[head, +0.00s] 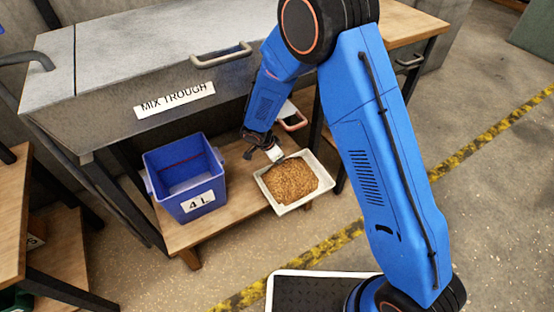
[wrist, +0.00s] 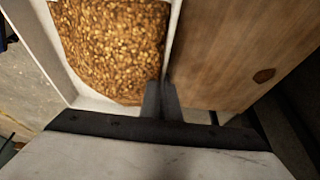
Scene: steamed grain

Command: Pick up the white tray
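The white tray (head: 291,207) sits on the low wooden shelf below the trough and holds brown grain (head: 291,181). My gripper (head: 276,156) reaches down to the tray's back rim in the head view. In the wrist view, the tray's wall (wrist: 172,45) runs down to my gripper's fingers (wrist: 161,95). The two dark fingers are close together with the thin wall between them, one on the grain side and one on the outer side. The gripper looks shut on the wall. The tray looks level, and its far parts are cut off in the wrist view.
A blue bucket (head: 187,178) labelled "4 L" stands left of the tray on the shelf (head: 238,215). The mix trough (head: 150,65) overhangs the back, and a pink-handled object (head: 294,122) sits behind my gripper. Open floor lies in front.

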